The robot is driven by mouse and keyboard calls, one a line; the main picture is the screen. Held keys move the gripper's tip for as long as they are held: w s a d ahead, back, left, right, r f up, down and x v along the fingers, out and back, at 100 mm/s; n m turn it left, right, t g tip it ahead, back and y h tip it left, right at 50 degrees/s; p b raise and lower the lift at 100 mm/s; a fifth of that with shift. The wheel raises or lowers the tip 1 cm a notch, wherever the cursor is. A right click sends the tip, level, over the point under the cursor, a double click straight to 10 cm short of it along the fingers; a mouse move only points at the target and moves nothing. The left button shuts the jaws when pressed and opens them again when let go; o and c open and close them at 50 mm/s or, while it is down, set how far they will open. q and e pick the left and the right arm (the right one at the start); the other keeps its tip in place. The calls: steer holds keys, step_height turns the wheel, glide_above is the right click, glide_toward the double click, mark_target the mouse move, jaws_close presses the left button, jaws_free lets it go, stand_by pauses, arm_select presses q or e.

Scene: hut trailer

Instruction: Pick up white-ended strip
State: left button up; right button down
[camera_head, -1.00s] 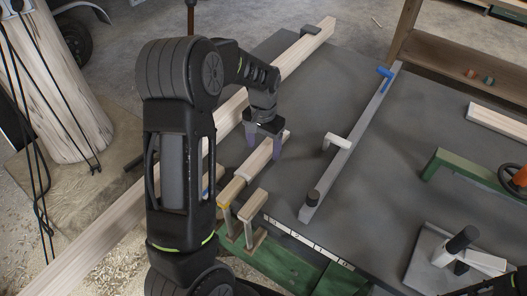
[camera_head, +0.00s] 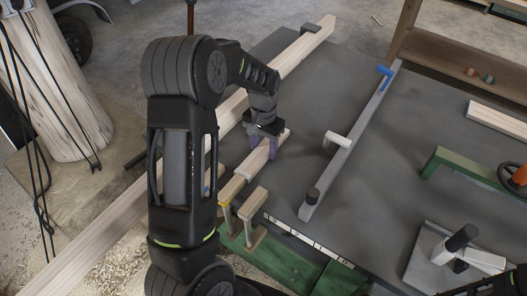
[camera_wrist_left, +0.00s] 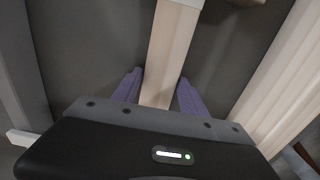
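The white-ended strip (camera_head: 263,155) is a pale wooden bar lying on the dark bench top in the head view, with a whitish band at its nearer part. In the left wrist view the strip (camera_wrist_left: 168,50) runs up between the fingers, with a white piece (camera_wrist_left: 186,2) at the top edge. My left gripper (camera_head: 262,146) is over the strip's far part, one purple finger on each side. In the left wrist view the gripper (camera_wrist_left: 158,92) is open, with a gap between each finger and the wood. My right gripper's fingers are not visible.
A long timber (camera_head: 306,52) lies left of the strip. A grey bar (camera_head: 352,138) with a black knob and blue end lies to the right. A short wooden clamp piece (camera_head: 253,212) stands near the bench's front edge, by a green frame (camera_head: 283,262). Bench between them is clear.

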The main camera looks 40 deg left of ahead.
mark_target(264, 150)
arm_select(q)
steer(key=c, duration=1)
steer(key=shift+c, duration=0.2)
step_height(264, 150, up, 10)
steer(key=b, duration=0.1)
stand_by(0.4)
